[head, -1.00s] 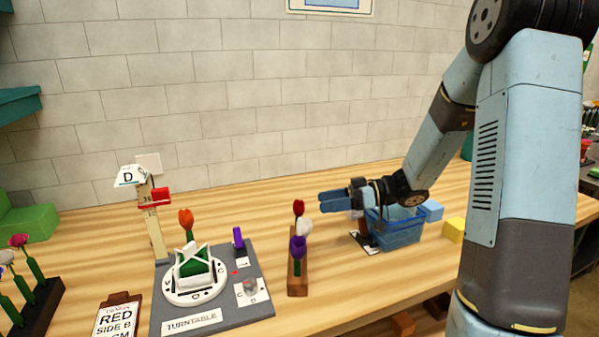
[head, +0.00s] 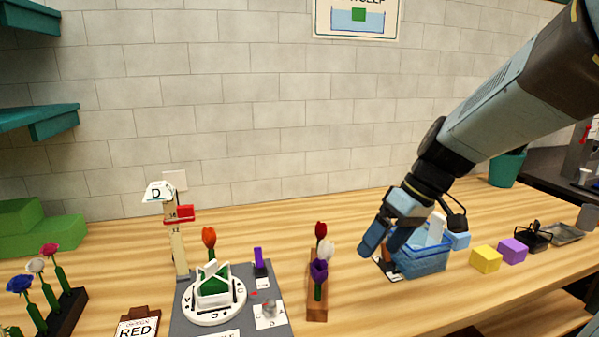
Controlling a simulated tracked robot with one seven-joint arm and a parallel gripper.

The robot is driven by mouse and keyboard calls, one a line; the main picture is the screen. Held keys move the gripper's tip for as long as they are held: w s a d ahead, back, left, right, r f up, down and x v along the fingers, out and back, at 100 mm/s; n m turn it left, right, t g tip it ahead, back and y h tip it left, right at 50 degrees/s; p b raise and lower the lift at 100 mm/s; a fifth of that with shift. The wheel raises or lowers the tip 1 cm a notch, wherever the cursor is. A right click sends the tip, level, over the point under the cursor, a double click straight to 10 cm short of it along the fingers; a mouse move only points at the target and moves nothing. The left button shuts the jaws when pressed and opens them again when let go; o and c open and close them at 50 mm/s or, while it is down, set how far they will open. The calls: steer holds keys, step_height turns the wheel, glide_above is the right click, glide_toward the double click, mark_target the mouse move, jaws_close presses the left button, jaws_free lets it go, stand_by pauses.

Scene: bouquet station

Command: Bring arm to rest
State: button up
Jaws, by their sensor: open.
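My gripper (head: 374,248) is at the right of the workbench, pointing down and to the left. It hangs in front of the left part of a blue basket (head: 422,263) and hides some of it. Its blue fingers are apart and I see nothing between them. I cannot tell whether it touches the basket. My arm comes in from the upper right.
A turntable base (head: 188,326) with a white round holder (head: 214,303) stands left of centre. A wooden rack (head: 317,300) with several flowers stands between it and the basket. A yellow block (head: 486,259) and a purple block (head: 512,251) lie right of the basket.

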steer(key=s+d+r+m+t+h, duration=0.5)
steer(key=s+d+r+m, duration=0.1)
steer(key=s+d+m, duration=0.1)
steer(key=shift+d+r+t, duration=0.25)
steer(key=shift+r+t, duration=0.05)
steer(key=shift+s, duration=0.1)
stand_by(0.3)
